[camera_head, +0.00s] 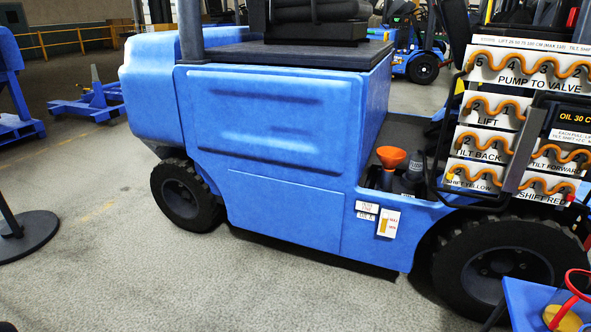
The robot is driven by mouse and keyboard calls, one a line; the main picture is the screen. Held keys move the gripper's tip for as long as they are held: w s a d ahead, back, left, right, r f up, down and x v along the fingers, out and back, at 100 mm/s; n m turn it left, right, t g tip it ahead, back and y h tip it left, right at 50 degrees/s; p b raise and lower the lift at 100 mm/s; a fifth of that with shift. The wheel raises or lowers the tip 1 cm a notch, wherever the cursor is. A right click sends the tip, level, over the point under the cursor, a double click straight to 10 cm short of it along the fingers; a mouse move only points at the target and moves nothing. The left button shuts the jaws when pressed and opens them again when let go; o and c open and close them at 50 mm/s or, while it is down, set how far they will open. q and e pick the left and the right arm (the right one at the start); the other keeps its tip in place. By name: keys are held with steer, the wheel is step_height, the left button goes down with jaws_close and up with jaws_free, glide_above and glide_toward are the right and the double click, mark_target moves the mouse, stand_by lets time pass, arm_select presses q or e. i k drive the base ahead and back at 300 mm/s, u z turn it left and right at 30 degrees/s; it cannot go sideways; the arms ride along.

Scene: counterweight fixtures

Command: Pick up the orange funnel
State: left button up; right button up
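The orange funnel (391,157) sits mouth up and roughly upright on the step recess of a blue forklift (280,130), right of the picture's middle. Its lower part is in or behind a dark neck on the step; I cannot tell how deep it sits. A dark grey bottle-like thing (415,167) stands close to its right. Neither of my grippers can be made out in this view. A small dark shape shows at the bottom left corner, too cut off to identify.
A labelled board with orange hoses (490,120) and black bars stands right of the funnel. A blue table (527,302) with a red-handled thing (572,300) is at bottom right. A black round stand base (28,235) is at left. The grey floor before the forklift is clear.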

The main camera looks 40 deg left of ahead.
mark_target(390, 157)
steer(key=u, duration=0.95)
steer(key=i, duration=0.75)
steer(key=z, duration=0.4)
